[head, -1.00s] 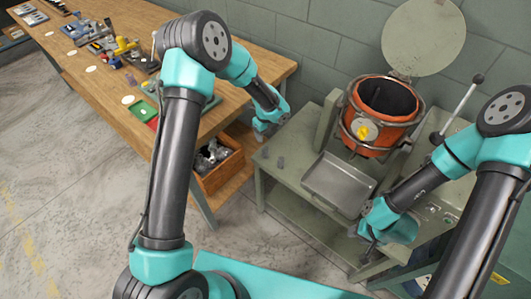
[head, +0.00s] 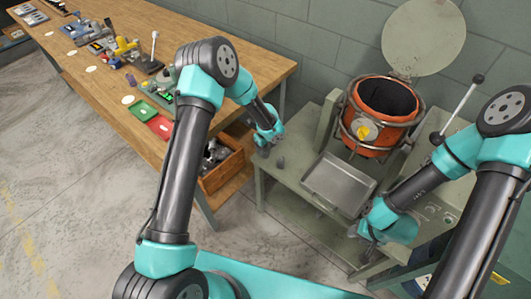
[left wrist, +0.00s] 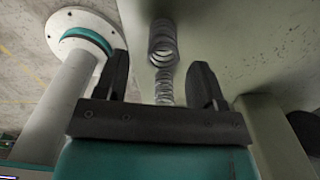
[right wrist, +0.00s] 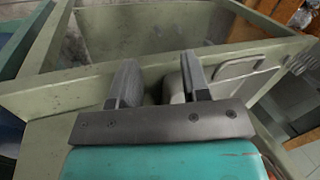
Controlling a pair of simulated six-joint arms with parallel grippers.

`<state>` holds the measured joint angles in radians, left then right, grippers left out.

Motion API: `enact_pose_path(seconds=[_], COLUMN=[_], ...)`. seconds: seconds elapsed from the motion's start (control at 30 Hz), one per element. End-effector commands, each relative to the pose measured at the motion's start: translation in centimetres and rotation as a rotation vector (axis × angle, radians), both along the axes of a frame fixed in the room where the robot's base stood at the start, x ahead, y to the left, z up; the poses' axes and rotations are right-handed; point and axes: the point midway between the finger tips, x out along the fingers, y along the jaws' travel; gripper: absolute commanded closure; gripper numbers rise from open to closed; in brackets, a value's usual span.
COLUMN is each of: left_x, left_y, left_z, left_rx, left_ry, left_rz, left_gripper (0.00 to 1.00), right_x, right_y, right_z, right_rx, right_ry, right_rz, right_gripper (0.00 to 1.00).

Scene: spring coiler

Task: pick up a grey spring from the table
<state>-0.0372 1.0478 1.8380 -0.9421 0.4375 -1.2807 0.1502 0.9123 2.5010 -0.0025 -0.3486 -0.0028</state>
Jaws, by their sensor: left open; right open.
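A grey spring (head: 280,161) stands on the pale green metal table (head: 290,180), left of the grey tray. My left gripper (head: 263,148) is low over the table's left end, just left of this spring. In the left wrist view, grey coils (left wrist: 163,88) show between the open, empty-looking fingers (left wrist: 160,75), and a larger grey coil (left wrist: 162,42) shows past the fingertips. I cannot tell if the fingers touch them. My right gripper (head: 366,248) is at the table's front right; its fingers (right wrist: 158,72) are open in the right wrist view.
A shallow grey tray (head: 338,184) lies right of the spring. Behind it stands an orange pot (head: 377,135) with its round lid raised. A lever (head: 462,108) rises at the right. A wooden bench (head: 115,125) with tools and an orange bin (head: 222,172) are to the left.

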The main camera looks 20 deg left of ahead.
Motion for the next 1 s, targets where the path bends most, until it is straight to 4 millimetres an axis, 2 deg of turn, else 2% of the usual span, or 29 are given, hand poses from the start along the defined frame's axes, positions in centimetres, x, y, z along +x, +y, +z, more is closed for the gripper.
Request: enact_pose_path(seconds=[0.4,0.9,1.0], left_x=[0.5,0.5,0.5], left_y=[0.4,0.4,0.4], left_z=[-4.8,-5.0,-4.9], left_rx=[0.0,-0.001,-0.001], left_ry=[0.003,0.002,0.002], left_rz=[0.0,0.0,0.0], left_gripper=[0.37,0.37,0.45], right_x=[0.0,0.0,0.0], right_y=[0.0,0.0,0.0], right_z=[0.0,0.0,0.0], right_rx=[0.0,0.0,0.0], right_ry=[0.0,0.0,0.0], right_rz=[0.0,0.0,0.0], right_gripper=[0.57,0.57,0.57])
